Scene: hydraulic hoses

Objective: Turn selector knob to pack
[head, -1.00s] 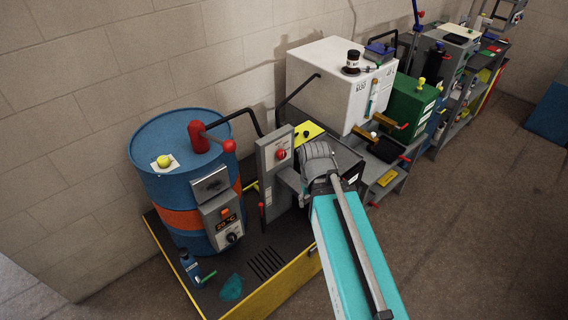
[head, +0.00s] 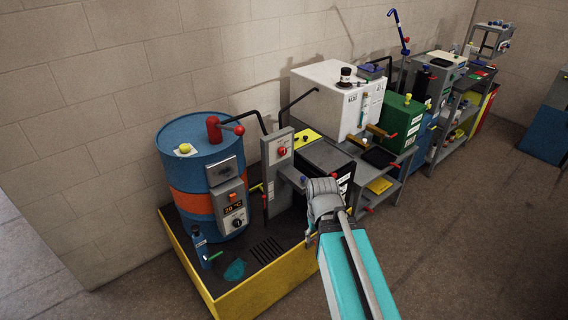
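A grey upright panel (head: 277,170) stands just right of the blue drum and carries a red knob (head: 282,151) on a pale plate. A second, dark round knob (head: 236,223) sits low on the grey control box (head: 229,205) on the drum's front, under a lit display. The lettering at both knobs is too small to read, so I cannot tell which one has a pack setting. My gripper (head: 312,238) is at the far end of my teal arm, right of and below the panel, apart from both knobs. Its fingers are mostly hidden by my wrist.
The blue drum (head: 188,150) with an orange band stands on a yellow-edged platform (head: 262,290). A white box (head: 325,92) and green box (head: 398,118) stand behind.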

